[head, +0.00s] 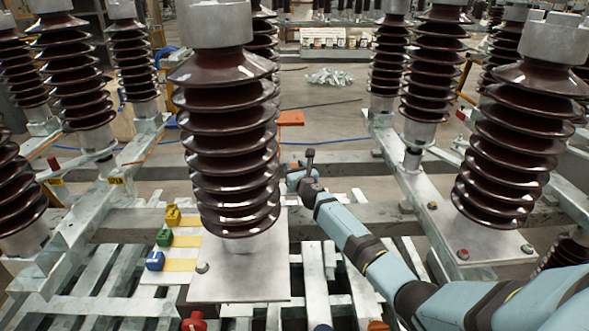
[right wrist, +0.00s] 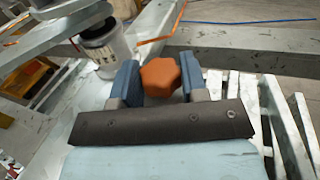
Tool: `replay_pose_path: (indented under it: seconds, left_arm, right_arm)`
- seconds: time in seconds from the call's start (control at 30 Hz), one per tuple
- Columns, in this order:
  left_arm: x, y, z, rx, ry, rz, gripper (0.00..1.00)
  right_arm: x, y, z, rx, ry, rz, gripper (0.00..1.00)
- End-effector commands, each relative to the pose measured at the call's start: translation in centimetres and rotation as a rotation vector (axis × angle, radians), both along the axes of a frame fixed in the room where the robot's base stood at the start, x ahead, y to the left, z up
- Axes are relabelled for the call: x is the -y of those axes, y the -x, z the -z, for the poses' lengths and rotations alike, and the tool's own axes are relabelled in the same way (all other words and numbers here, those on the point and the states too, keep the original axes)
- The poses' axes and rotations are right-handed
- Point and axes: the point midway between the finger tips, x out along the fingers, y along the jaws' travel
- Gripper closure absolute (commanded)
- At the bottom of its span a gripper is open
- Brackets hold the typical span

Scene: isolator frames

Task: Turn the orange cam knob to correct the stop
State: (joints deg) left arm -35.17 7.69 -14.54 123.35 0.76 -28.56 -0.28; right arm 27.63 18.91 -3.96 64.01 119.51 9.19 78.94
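The orange cam knob (right wrist: 160,77) is a lobed knob, seen in the right wrist view between the two blue fingers of my right gripper (right wrist: 160,82). I cannot make out the knob there. An orange flat piece (head: 291,118) shows behind the insulator; whether it is the stop is unclear. My left gripper is out of view.
Tall ribbed insulators, such as the central one (head: 232,140) and the right one (head: 520,150), stand close around my arm. Grey steel beams (head: 345,215) run below. Yellow, green and blue blocks (head: 164,237) sit at the left. Open floor lies behind.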

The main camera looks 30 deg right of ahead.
Motion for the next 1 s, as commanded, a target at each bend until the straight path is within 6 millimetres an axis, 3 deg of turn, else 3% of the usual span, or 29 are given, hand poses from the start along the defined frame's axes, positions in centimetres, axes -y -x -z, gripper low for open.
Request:
replay_pose_path:
  seconds: [0.47,1.0]
  left_arm:
    - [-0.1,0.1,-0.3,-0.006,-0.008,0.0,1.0]
    - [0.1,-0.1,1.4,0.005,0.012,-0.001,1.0]
  right_arm:
    - [0.2,0.1,-0.1,-0.003,0.002,-0.133,0.83]
    - [0.7,-0.1,0.6,-0.001,-0.001,-0.621,0.83]
